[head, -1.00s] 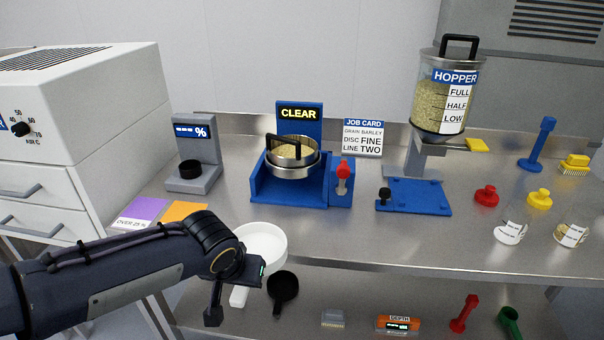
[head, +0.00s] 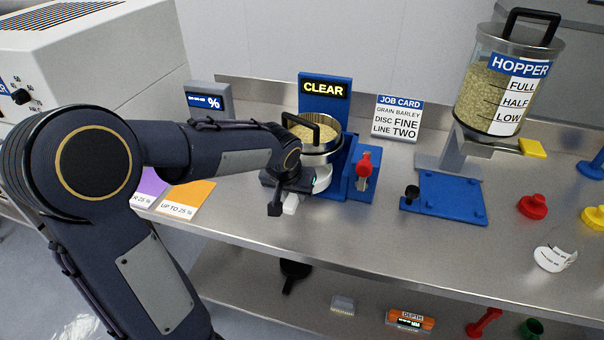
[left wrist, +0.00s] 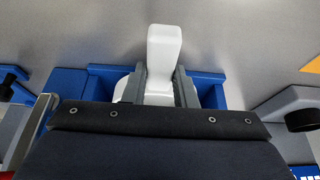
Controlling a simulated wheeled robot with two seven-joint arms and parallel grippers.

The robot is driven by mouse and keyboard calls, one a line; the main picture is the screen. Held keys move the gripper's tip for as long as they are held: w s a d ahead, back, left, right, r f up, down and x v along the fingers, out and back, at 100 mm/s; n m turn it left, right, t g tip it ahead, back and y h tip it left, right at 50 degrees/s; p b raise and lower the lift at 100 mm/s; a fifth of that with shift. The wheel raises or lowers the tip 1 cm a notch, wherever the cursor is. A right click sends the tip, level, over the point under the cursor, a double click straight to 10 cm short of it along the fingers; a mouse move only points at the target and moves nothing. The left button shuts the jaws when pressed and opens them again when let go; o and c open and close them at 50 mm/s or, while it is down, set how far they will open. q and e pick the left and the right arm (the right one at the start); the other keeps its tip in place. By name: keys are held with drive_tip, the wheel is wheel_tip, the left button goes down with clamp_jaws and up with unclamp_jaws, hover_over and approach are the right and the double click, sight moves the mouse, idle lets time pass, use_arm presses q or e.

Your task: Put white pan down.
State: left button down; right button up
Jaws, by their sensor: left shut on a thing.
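My left gripper (head: 290,188) is shut on the handle of the white pan (head: 322,181). In the left wrist view, the pale handle (left wrist: 163,48) stands between the two grey jaws (left wrist: 160,90). The pan is at the front of the blue stand (head: 361,187) with the CLEAR display, below the metal sieve (head: 320,144) of grain. My gripper and wrist hide much of the pan, and I cannot tell whether it touches the stand's base. My right gripper is not in view.
The sieve with its black handle sits just above the pan. A red-knobbed lever (head: 365,165) is on the stand's right. Purple and orange (head: 187,195) cards lie left. The hopper (head: 508,80) stands right. A black pan (head: 294,272) is on the lower shelf.

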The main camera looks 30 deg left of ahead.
use_arm(q)
drive_tip(key=w, duration=0.2)
drive_tip(key=shift+w+a, duration=0.35)
drive_tip(key=w, duration=0.2)
drive_tip(key=w+a+p, duration=0.1)
drive_tip(key=shift+w, duration=0.4)
drive_tip(key=shift+s+f, duration=0.1)
drive_tip(key=shift+f, duration=0.5)
drive_tip(key=shift+s+f, duration=0.1)
drive_tip(key=shift+f, duration=0.05)
drive_tip(key=c, duration=1.2)
unclamp_jaws()
drive_tip(key=shift+o, duration=0.2)
